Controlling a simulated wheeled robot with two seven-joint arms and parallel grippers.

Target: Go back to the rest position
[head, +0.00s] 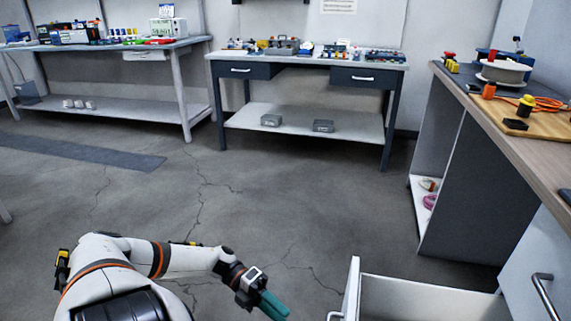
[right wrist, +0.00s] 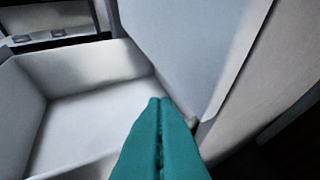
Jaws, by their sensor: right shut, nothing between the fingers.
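My left arm comes in at the lower left of the head view, and its gripper (head: 272,305) with teal fingers hangs over the floor, left of the open drawer. Its fingers lie close together, but I cannot tell whether they are shut. My right gripper (right wrist: 160,105) shows in the right wrist view only, its teal fingers pressed together with nothing between them. It appears in front of the open white drawer and a pale panel. I cannot tell its height over them.
A white drawer (head: 420,292) stands pulled out at the lower right; its visible inside looks empty. The wooden counter (head: 500,125) above holds a spool (head: 505,72) and a board (head: 540,122). Two workbenches stand at the back. The middle floor (head: 270,200) is clear.

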